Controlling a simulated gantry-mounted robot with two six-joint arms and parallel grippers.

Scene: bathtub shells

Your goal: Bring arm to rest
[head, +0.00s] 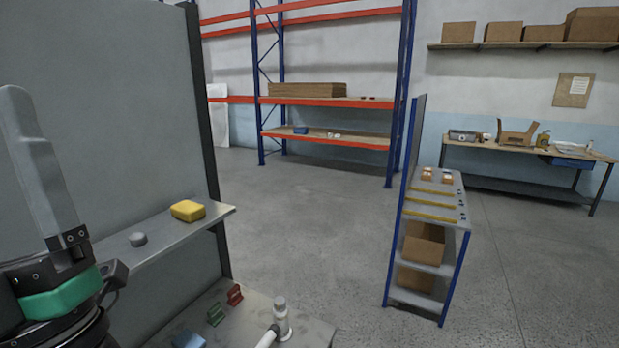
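Part of my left arm (60,290) fills the left edge, with a green band, dark round housing and a long grey piece pointing up. It stands in front of a grey panel, close to a metal shelf (165,236). I cannot make out two separate fingertips, so its opening is unclear. Nothing held shows there. My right arm and gripper are out of view. No bathtub shell shows.
A lower bench (245,307) holds small red, green and blue things and a white-capped tool (281,318). A blue-framed rack (437,273) stands right. Open floor (310,210) lies between.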

